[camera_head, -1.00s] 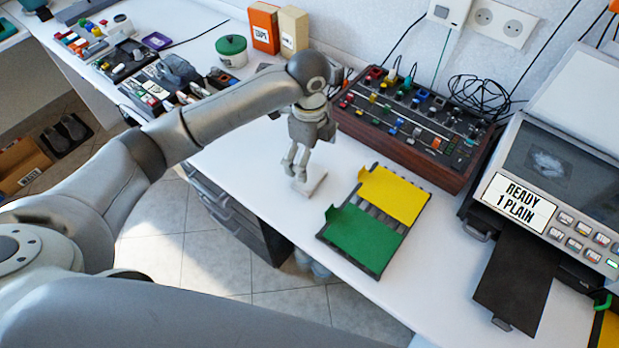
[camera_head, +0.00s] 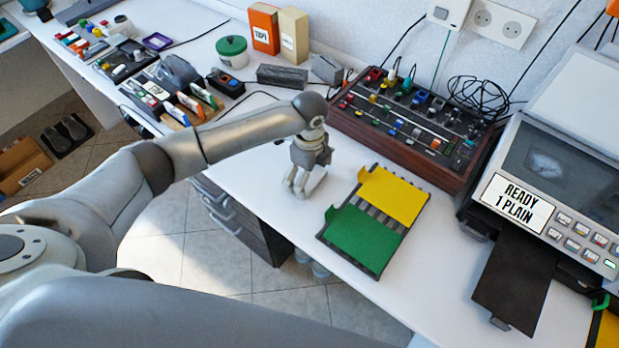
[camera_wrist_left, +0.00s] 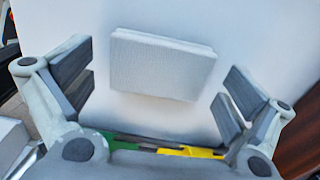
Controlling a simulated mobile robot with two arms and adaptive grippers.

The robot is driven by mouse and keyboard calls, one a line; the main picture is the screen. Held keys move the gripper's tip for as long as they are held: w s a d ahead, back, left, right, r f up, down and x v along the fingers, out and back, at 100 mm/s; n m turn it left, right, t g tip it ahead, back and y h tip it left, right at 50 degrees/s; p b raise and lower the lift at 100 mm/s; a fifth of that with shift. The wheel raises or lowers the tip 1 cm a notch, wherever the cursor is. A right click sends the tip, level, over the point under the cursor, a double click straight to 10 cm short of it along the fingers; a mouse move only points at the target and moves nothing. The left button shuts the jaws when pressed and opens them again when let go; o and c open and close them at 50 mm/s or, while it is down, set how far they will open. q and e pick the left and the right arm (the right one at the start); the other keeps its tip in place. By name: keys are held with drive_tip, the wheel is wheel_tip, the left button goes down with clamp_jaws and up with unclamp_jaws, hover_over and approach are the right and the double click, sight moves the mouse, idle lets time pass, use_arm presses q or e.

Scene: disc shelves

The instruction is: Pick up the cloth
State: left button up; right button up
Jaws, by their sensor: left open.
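The cloth (camera_wrist_left: 163,65) is a folded white-grey rectangle lying flat on the white table. In the head view only a part of it (camera_head: 317,181) shows beside my gripper; the rest is hidden behind the fingers. My left gripper (camera_head: 297,188) is low over the cloth with its fingers pointing down. In the left wrist view the gripper (camera_wrist_left: 158,97) is open, with one finger on each side of the cloth and a gap to both. My right gripper is not in view.
A rack with green and yellow cards (camera_head: 362,240) lies just right of the gripper. A mixer console (camera_head: 400,160) stands behind it and a printer (camera_head: 570,180) at the right. The table edge is close on the front left. Bare table lies behind the gripper.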

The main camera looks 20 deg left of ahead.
use_arm(q)
drive_tip(key=shift+f, duration=0.2)
drive_tip(key=c, duration=0.9)
drive_tip(key=shift+r, duration=0.15)
drive_tip(key=shift+r, duration=0.3)
wheel_tip(320, 180, up, 2)
drive_tip(key=shift+w+r, duration=0.1)
drive_tip(key=s+d+r, duration=0.1)
drive_tip(key=s+r, duration=0.9)
drive_tip(key=s, duration=0.4)
drive_tip(key=shift+d, duration=0.4)
